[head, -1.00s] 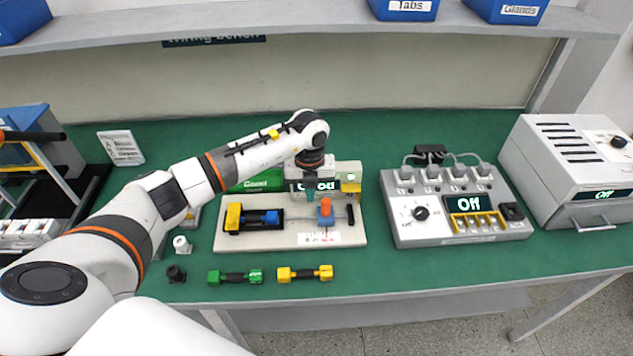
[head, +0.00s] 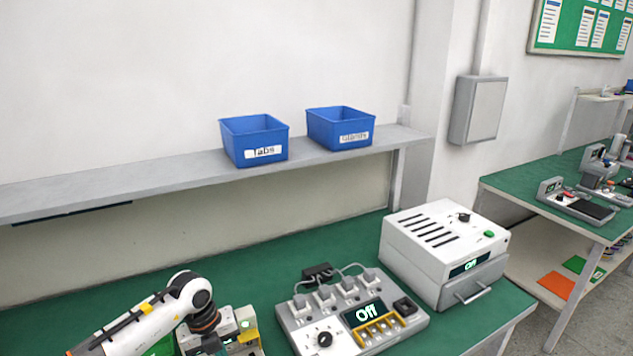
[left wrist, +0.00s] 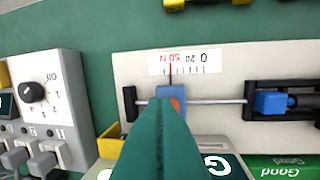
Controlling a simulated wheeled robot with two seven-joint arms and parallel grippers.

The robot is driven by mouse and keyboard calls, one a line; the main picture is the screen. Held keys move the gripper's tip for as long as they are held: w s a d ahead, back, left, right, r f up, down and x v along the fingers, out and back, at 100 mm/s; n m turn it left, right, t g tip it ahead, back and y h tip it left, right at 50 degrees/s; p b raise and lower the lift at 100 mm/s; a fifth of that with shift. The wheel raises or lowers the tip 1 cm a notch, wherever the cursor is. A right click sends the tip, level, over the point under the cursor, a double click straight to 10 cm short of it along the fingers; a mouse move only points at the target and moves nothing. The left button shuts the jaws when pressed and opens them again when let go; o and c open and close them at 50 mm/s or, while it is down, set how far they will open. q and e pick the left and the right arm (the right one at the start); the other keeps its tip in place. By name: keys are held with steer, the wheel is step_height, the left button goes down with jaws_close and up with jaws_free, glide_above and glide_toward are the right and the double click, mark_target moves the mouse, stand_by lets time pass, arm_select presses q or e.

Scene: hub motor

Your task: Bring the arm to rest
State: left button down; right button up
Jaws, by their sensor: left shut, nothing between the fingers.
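My left arm (head: 140,325) reaches in from the bottom left of the head view, its wrist bent down over the pull-test fixture (head: 247,342), which the frame cuts off. In the left wrist view my left gripper (left wrist: 160,112) is shut and empty, its green fingers together in front of a blue block (left wrist: 172,96) on a metal rod. Whether they touch the block I cannot tell. A red pointer stands near 50 N on the white scale (left wrist: 190,62). A green "Good" sign (left wrist: 288,160) shows at the lower right. My right gripper is not in view.
A grey control box (head: 350,312) reading "Off" stands right of my arm, with a white oven-like box (head: 440,240), also "Off", behind it. Two blue bins (head: 253,140) (head: 340,128) sit on the shelf (head: 130,182) above. Green bench surface lies clear behind the arm.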

arm_select(q)
steer(key=s+d+r+m+t+h, duration=0.1)
steer(key=d+r+h, duration=0.1)
steer(key=d+h, duration=0.5)
steer(key=s+d+r+t+h, duration=0.1)
steer(key=s+d+r+h, duration=0.1)
steer(key=d, duration=0.9)
steer(key=d+r+n+t+h, duration=0.3)
steer(key=r+n+t+h, duration=0.3)
steer(key=r+t, duration=0.4)
steer(key=s+a+f+n+t+y, duration=0.2)
steer(key=a+n+t+y, duration=0.3)
steer(key=a+n+y, duration=1)
steer(key=s+a+f+n+g+y, duration=0.3)
steer(key=s+f+n+g+y, duration=0.15)
steer(key=s+f+n, duration=0.2)
steer(key=s+f+n+g+h, duration=0.1)
steer(key=s+f+g, duration=0.35)
steer(key=s, duration=0.45)
steer(key=s+f+n+g+h, duration=0.15)
steer(key=s+f+g, duration=0.3)
steer(key=s, duration=0.45)
step_height(320, 180, down, 24)
steer(key=g, duration=0.2)
steer(key=s+a+f+m+g, duration=0.1)
steer(key=s+a+f, duration=0.1)
steer(key=s+f, duration=1.5)
steer(key=shift+a+f+b, duration=0.15)
steer(key=shift+f+b, duration=0.2)
steer(key=shift+f, duration=0.25)
